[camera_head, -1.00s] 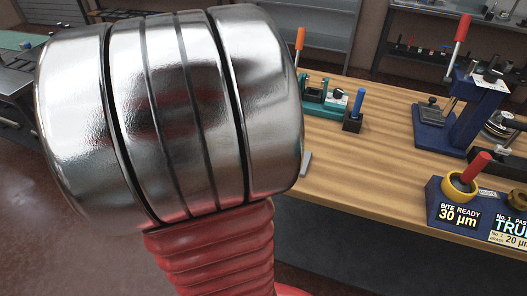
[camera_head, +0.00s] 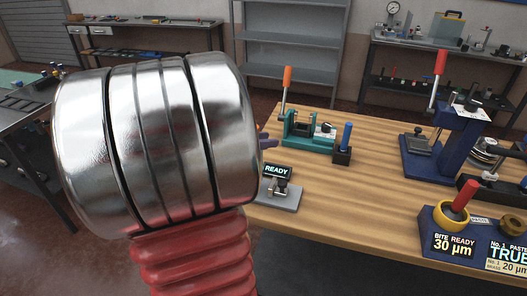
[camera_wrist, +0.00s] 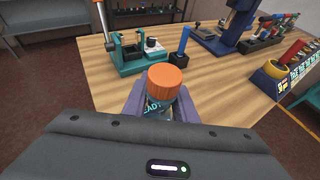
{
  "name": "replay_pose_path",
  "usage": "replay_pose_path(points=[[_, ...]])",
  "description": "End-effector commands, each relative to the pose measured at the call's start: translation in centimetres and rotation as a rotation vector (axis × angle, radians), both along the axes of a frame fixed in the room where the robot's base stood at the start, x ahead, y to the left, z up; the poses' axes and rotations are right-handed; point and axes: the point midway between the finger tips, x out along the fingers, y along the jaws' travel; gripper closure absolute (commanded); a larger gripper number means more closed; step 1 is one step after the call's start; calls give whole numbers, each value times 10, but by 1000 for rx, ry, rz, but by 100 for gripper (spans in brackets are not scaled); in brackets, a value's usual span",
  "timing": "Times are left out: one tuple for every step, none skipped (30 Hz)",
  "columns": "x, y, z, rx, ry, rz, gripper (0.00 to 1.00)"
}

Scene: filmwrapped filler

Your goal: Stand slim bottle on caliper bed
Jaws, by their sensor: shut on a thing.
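In the wrist view, my gripper (camera_wrist: 163,106) has its purple fingers shut on a slim bottle with an orange cap (camera_wrist: 165,80). The bottle's lower part is hidden by my gripper body. A low grey plate (camera_head: 272,201) with a small READY display (camera_head: 278,171) sits near the table's left edge. It may be the caliper bed, but I cannot be sure.
A green fixture with an orange lever (camera_head: 308,142) and a block with a blue handle (camera_head: 343,150) stand behind the plate. A blue press (camera_head: 450,140) and a blue station with a yellow ring (camera_head: 456,219) stand right. The wooden tabletop (camera_head: 365,205) is clear mid-table.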

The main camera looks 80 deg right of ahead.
Motion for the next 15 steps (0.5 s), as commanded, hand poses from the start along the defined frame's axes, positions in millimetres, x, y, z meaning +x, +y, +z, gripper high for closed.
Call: replay_pose_path(points=[[0, 0, 0, 0, 0, 0, 100], [0, 0, 0, 0, 0, 1, 100], [0, 0, 0, 0, 0, 1, 100], [0, 0, 0, 0, 0, 1, 100], [0, 0, 0, 0, 0, 1, 100], [0, 0, 0, 0, 0, 1, 100], [0, 0, -1, 0, 0, 1, 100], [0, 0, -3, 1, 1, 1, 100], [0, 0, -7, 2, 2, 1, 100], [0, 0, -10, 2, 2, 1, 100], [0, 0, -14, 2, 3, 2, 100], [0, 0, -19, 4, 3, 2, 100], [0, 0, -23, 3, 2, 2, 100], [0, 0, -27, 4, 3, 2, 100], [0, 0, -31, 3, 2, 2, 100]])
